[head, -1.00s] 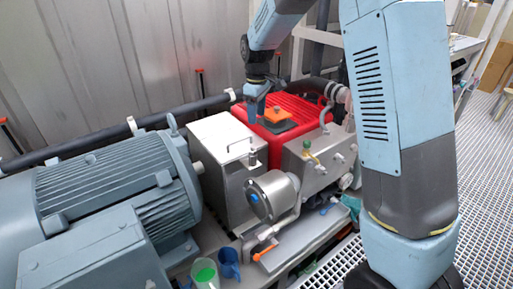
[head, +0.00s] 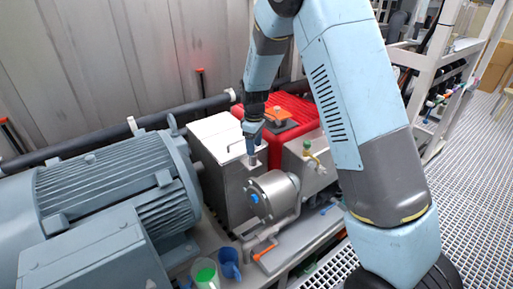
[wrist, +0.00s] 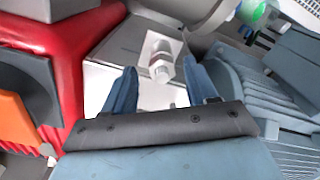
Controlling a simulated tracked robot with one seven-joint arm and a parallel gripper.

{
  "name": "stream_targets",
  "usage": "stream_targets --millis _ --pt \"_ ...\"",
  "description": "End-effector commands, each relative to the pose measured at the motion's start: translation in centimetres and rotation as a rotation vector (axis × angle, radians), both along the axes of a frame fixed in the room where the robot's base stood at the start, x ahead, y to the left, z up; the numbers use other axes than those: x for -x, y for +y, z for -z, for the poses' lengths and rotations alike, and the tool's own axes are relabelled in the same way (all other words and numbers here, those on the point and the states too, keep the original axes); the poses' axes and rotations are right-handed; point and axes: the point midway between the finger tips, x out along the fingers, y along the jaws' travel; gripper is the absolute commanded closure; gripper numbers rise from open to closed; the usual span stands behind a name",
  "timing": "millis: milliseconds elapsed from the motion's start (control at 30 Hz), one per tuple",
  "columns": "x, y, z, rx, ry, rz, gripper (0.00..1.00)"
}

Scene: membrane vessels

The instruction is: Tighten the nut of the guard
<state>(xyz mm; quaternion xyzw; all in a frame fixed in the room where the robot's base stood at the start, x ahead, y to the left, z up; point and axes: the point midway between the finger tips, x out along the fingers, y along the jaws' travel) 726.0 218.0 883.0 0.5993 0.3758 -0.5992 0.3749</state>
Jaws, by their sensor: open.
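The guard (head: 222,172) is a pale metal box with a thin handle on top, between the grey motor and the red pump. Its nut (wrist: 161,66) shows in the wrist view as a light metal hex piece on a stud, standing on the guard's metal surface (wrist: 125,45). My gripper (head: 252,143) points down at the guard's right edge in the head view. In the wrist view its blue fingers (wrist: 160,84) are open, one on each side of the nut's line, with nothing between them. I cannot tell the height gap to the nut.
The red pump body (head: 300,105) with an orange-topped part (head: 278,113) stands just behind. The large grey motor (head: 110,185) fills the left. A steel cylinder (head: 272,195), a green-filled cup (head: 205,273) and a blue jug (head: 229,263) are in front.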

Motion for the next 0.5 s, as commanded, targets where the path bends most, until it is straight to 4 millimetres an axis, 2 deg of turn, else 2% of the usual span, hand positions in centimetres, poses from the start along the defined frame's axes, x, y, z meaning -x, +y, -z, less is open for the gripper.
stream_targets --millis 200,500 --pt "0.0 0.0 1.4 0.001 0.0 -0.001 0.43" --pt "0.0 -0.1 1.5 0.0 0.0 0.0 0.43"
